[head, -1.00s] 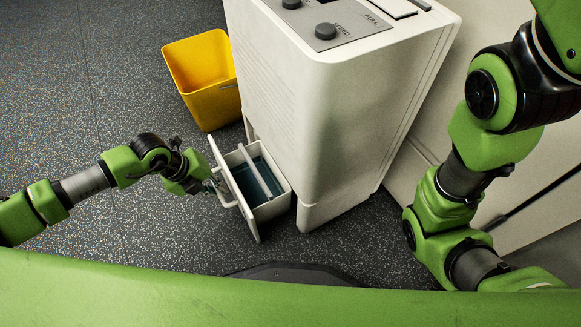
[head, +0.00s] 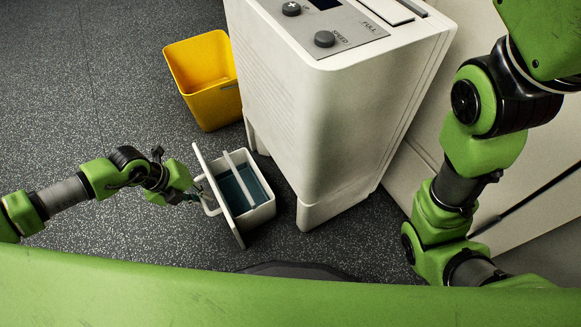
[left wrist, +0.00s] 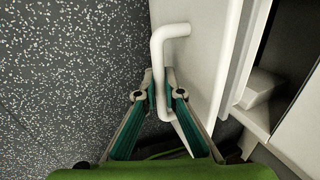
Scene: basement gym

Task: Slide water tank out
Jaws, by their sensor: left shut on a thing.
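The water tank (head: 262,211) is a white, open-topped box with bluish water inside and a white bar across its top. It stands at the lower front of the white dehumidifier (head: 345,110), drawn out to the left and mostly clear of the body. Its flat front panel (head: 212,190) faces my left arm. My left gripper (head: 198,190) is shut on the tank's white handle. In the left wrist view, the gripper's fingers (left wrist: 163,97) stand on either side of the handle (left wrist: 158,62). My right arm shows at the right, but its gripper is out of view.
A yellow bin (head: 205,80) stands on the floor behind the tank, left of the dehumidifier. Dark speckled floor (head: 110,110) is clear to the left. A pale wall or cabinet stands at the right.

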